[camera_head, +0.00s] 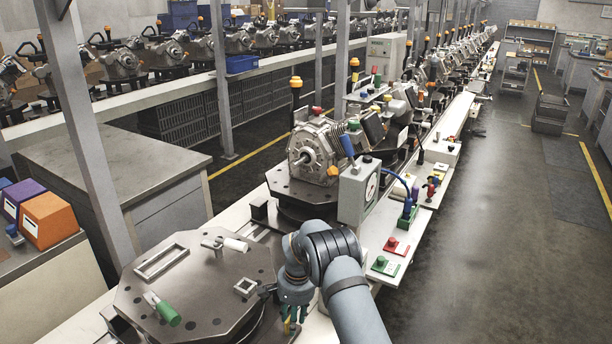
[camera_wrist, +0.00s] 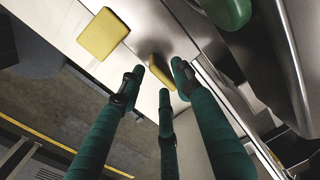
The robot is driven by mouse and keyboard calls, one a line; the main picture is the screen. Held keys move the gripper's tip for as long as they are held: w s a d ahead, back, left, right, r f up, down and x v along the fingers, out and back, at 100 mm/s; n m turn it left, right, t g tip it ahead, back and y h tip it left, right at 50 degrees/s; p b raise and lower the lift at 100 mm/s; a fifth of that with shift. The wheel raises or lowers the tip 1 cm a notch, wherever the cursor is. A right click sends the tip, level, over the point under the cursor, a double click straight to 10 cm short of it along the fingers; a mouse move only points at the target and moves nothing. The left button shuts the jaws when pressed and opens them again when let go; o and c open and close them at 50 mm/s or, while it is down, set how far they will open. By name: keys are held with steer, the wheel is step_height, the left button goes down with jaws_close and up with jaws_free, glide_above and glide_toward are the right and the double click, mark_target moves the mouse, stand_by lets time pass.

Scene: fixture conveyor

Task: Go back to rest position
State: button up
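My gripper (camera_head: 291,318) hangs fingers down at the right edge of the near fixture plate (camera_head: 205,285), below my bent arm. In the wrist view its green fingers (camera_wrist: 158,80) stand apart and I see nothing clamped between them. One yellow piece shows close to the fingertips and another yellow block (camera_wrist: 103,35) lies farther up-left; I cannot tell what they belong to. The plate carries a rectangular metal frame (camera_head: 161,262), a small square frame (camera_head: 246,287), a green-ended cylinder (camera_head: 165,312) and a pale cylinder (camera_head: 236,244).
A gearbox-like machine (camera_head: 316,148) stands on the fixture behind, with a gauge box (camera_head: 357,190) beside it. Red (camera_head: 396,245) and green (camera_head: 384,265) button plates line the conveyor's right edge. A grey cabinet (camera_head: 115,180) stands left.

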steer(key=shift+d+f+y+b, duration=0.25)
steer(key=shift+y+b, duration=0.25)
steer(key=shift+b, duration=0.3)
steer(key=shift+s+r+t, duration=0.1)
steer(key=shift+s+t, duration=0.05)
steer(key=shift+t, duration=0.15)
steer(key=shift+b, duration=0.3)
steer(key=shift+d+r, duration=0.15)
